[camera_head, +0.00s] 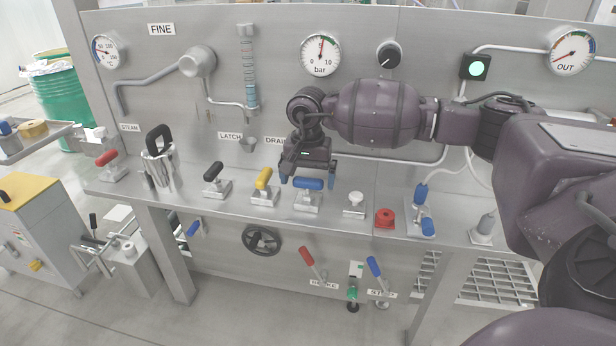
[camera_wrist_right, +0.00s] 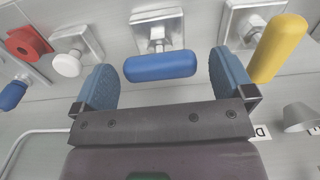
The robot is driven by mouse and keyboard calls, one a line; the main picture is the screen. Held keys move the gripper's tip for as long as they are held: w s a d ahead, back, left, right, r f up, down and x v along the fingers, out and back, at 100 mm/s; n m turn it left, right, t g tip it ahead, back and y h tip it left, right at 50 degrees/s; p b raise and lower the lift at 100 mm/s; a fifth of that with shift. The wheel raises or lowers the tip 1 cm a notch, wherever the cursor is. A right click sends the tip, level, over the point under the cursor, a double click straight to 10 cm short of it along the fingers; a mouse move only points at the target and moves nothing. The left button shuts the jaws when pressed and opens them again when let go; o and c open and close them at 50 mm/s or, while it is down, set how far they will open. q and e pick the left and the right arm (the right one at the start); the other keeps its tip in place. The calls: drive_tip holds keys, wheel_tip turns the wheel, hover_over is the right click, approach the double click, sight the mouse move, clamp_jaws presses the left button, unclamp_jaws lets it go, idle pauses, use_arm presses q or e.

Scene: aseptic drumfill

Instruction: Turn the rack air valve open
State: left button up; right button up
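A valve with a blue bar handle (camera_head: 308,184) on a square metal base stands on the rack's ledge, in the middle of a row of valves. No label for it is readable. In the right wrist view the blue handle (camera_wrist_right: 160,66) lies crosswise between the two fingers. My right gripper (camera_head: 307,178) is open, pointing down just above this handle. In the wrist view my right gripper (camera_wrist_right: 164,82) shows its blue pads apart on both sides of the handle, with gaps at both ends. My left gripper is not in view.
A yellow-handled valve (camera_head: 264,180) stands close left, a black-handled valve (camera_head: 214,173) beyond it. A white knob (camera_head: 354,203) and a red button (camera_head: 385,218) are on the right. The back panel (camera_head: 270,60) carries gauges and pipes close behind my right arm.

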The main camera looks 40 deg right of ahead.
sight(308, 179)
wheel_tip(308, 179, up, 11)
drive_tip(key=shift+p, duration=0.4)
drive_tip(key=shift+f, duration=0.1)
idle(0.8)
